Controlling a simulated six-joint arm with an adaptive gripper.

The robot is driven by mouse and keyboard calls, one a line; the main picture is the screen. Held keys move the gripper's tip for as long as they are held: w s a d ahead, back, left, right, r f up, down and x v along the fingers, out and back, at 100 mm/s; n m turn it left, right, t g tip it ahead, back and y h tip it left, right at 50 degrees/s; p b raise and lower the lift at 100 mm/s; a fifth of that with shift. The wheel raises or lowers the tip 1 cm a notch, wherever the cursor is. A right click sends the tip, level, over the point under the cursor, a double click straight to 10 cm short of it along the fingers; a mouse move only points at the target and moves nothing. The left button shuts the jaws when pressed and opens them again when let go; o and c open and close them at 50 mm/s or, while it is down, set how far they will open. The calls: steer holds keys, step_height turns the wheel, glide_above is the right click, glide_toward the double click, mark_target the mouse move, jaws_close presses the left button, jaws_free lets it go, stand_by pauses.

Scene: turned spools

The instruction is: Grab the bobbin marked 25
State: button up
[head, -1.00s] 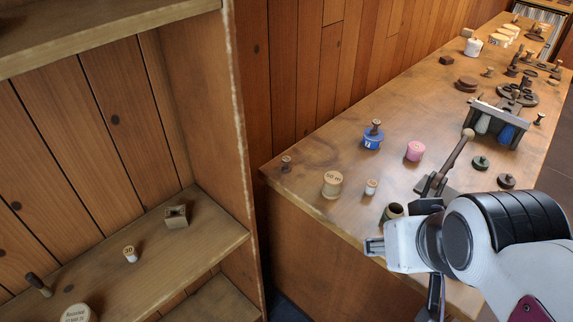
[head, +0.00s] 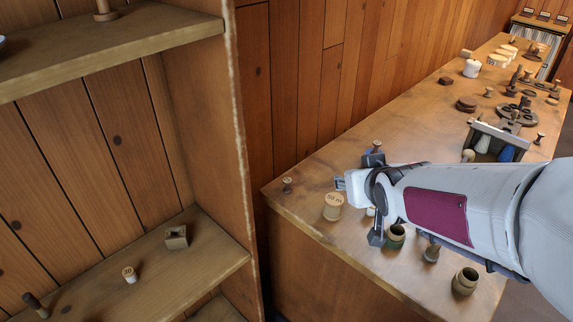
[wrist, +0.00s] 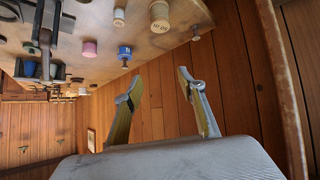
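I can read no 25 on any spool. A small pale spool marked 20 or 30 (head: 129,274) stands upright on the lower shelf at the left. A larger cream spool (head: 333,207), its mark like 50 m, stands on the bench near its left end; it also shows in the wrist view (wrist: 160,16). A smaller pale spool (wrist: 118,17) is beside it, mostly hidden by my arm in the head view. My gripper (head: 374,198) is above the bench's left end. In the wrist view its two fingers (wrist: 160,82) are spread apart with nothing between them.
A shelf unit's upright edge (head: 240,130) separates the shelves from the bench (head: 310,165). A blue spool (wrist: 124,54) and a pink one (wrist: 90,47) stand on the bench. An open block (head: 176,237) and a dark-ended peg (head: 36,306) are on the lower shelf.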

steer(key=w+a+f+n+t+y, duration=0.1)
steer(key=w+a+f+t+y, duration=0.1)
steer(key=w+a+f, duration=0.3)
steer(key=w+a+f+n+t+y, duration=0.1)
steer(key=w+a+f+t+y, duration=0.1)
steer(key=w+a+f, duration=0.4)
steer(key=shift+w+f+n+y, duration=0.3)
steer(key=shift+w+f+y, duration=0.4)
steer(key=shift+w, duration=1.5)
glide_toward(289, 186)
steer(key=shift+x, duration=2.5)
steer(key=shift+x, duration=2.9)
steer(key=shift+c, duration=0.5)
